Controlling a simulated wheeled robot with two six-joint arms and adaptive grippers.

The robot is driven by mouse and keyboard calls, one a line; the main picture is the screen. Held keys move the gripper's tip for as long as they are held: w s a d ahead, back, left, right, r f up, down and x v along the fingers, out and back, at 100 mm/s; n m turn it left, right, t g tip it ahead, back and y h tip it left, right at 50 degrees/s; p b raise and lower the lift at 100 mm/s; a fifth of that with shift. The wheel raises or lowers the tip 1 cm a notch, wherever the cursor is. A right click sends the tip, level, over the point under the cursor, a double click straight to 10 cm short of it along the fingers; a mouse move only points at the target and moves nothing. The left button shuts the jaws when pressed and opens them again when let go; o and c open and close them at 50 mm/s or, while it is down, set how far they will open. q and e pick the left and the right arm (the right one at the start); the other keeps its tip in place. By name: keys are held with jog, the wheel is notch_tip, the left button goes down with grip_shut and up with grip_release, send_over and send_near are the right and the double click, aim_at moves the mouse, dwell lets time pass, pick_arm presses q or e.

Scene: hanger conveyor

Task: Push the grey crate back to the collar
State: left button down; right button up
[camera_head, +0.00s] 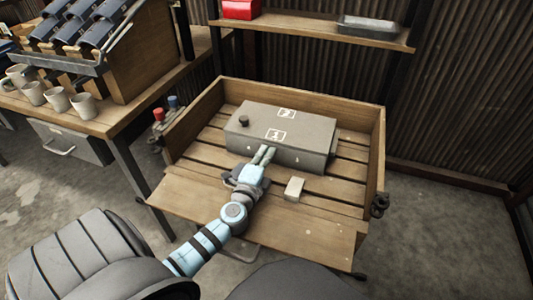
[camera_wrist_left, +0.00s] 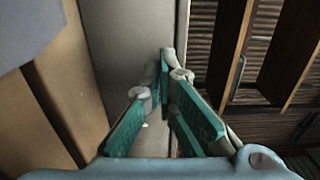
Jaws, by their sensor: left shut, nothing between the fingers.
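The grey crate (camera_head: 300,126) is a long closed box with white markings on its top. It sits on the slats inside the wooden collar (camera_head: 300,97), with a strip of slats showing between it and the collar's back wall. My left gripper (camera_head: 266,154) reaches in from the front, fingers shut and empty, with its tips at the crate's front face. Whether they touch it I cannot tell. In the left wrist view the shut teal fingers (camera_wrist_left: 165,60) point at the grey surface of the crate (camera_wrist_left: 125,35). My right gripper is not in view.
A small pale block (camera_head: 294,189) lies on the slats in front of the crate. A wide front board (camera_head: 245,212) lies at the near side. A shelf (camera_head: 310,32) is behind, and a bench with mugs (camera_head: 58,100) stands to the left.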

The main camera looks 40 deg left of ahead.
aim_at(274, 140)
pick_arm(q)
jog(key=shift+w, duration=0.15)
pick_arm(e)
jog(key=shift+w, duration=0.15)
pick_arm(q)
jog(key=b+x, duration=0.2)
jog(key=x, duration=0.4)
jog(key=shift+w+a+f, duration=0.1)
jog(key=shift+w+a, duration=0.05)
jog(key=shift+w, duration=0.05)
jog(key=shift+w+a, duration=0.15)
jog(key=shift+w, duration=0.2)
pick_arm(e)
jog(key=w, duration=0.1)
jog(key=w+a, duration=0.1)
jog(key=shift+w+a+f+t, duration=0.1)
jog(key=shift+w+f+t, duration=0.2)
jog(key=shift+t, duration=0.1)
pick_arm(q)
jog(key=shift+s, duration=0.1)
